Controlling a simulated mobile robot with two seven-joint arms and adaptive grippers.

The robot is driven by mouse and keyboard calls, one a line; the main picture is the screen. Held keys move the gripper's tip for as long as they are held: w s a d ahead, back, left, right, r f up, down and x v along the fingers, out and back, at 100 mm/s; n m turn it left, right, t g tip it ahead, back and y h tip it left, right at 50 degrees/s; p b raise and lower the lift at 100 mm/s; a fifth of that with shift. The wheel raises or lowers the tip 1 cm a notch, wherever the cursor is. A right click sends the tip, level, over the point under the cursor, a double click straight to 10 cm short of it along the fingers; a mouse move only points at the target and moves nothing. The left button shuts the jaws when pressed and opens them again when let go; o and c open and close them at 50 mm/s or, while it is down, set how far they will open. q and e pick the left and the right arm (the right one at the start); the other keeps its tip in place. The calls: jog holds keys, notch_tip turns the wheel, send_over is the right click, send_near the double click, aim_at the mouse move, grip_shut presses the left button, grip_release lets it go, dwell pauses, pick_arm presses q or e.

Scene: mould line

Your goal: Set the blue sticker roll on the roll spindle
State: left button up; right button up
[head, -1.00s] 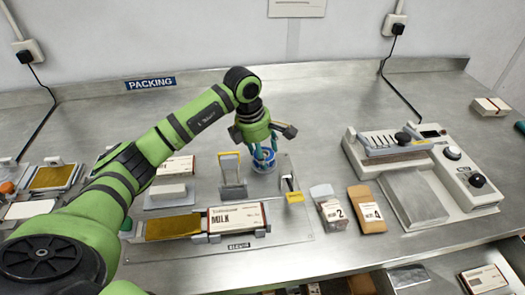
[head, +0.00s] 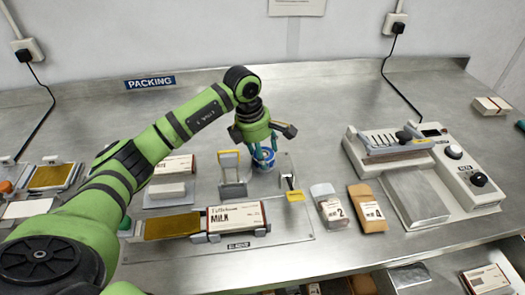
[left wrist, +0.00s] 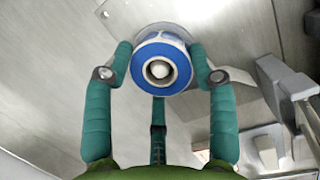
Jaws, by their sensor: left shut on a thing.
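The blue sticker roll (head: 263,164) is between the fingers of my left gripper (head: 263,156), near the back of the grey plate. In the left wrist view the left gripper's teal fingers (left wrist: 160,85) are shut on the roll (left wrist: 148,78), which has a blue face and a dark ring around its hole. A pale rounded tip, which looks like the top of the roll spindle (left wrist: 159,69), shows inside the hole. How far down the roll sits around it I cannot tell. My right gripper is in neither view.
A grey upright stand (head: 232,180) is just left of the roll, and a small yellow-tipped tool (head: 293,190) is to its right. A MILK card (head: 236,217) lies in front. Blocks 2 (head: 329,207) and 4 (head: 367,208) and a sealing machine (head: 418,165) stand right. The back counter is clear.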

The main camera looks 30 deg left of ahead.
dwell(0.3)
pick_arm(q)
jog(key=o, duration=1.3)
